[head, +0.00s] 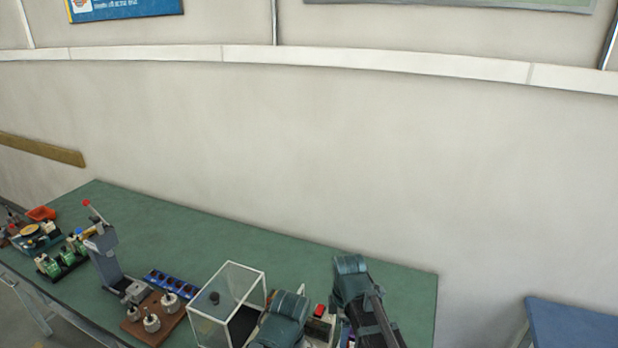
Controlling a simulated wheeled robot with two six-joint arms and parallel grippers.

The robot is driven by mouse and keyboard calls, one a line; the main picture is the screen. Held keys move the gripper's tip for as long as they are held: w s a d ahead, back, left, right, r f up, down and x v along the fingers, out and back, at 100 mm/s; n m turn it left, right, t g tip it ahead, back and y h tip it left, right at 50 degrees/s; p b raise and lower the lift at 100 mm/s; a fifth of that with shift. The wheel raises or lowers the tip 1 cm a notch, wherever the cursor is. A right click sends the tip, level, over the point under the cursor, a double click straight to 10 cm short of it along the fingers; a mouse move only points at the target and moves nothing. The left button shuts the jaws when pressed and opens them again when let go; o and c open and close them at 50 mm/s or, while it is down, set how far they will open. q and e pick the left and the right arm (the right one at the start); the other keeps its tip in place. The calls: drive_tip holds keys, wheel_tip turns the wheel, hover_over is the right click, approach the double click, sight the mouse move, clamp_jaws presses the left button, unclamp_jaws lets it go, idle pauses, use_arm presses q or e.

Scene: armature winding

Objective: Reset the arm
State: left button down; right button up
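Two teal and dark grey arm parts, which look like links of my own arms, rise from the bottom edge of the head view, over the right half of the green workbench (225,238). The left one is cut off low by the frame, just right of a clear box. The right one stands higher and leans, with a dark link running down out of the frame. I can make out no gripper fingers on either arm. Both grippers are outside the picture or hidden.
A clear box with a white frame (243,268) stands beside the arms. Left of it are a wooden block with metal parts (158,322), a blue tray (172,281) and a grey lever press (103,250). A small red item (320,310) lies between the arms. The bench's back strip is clear.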

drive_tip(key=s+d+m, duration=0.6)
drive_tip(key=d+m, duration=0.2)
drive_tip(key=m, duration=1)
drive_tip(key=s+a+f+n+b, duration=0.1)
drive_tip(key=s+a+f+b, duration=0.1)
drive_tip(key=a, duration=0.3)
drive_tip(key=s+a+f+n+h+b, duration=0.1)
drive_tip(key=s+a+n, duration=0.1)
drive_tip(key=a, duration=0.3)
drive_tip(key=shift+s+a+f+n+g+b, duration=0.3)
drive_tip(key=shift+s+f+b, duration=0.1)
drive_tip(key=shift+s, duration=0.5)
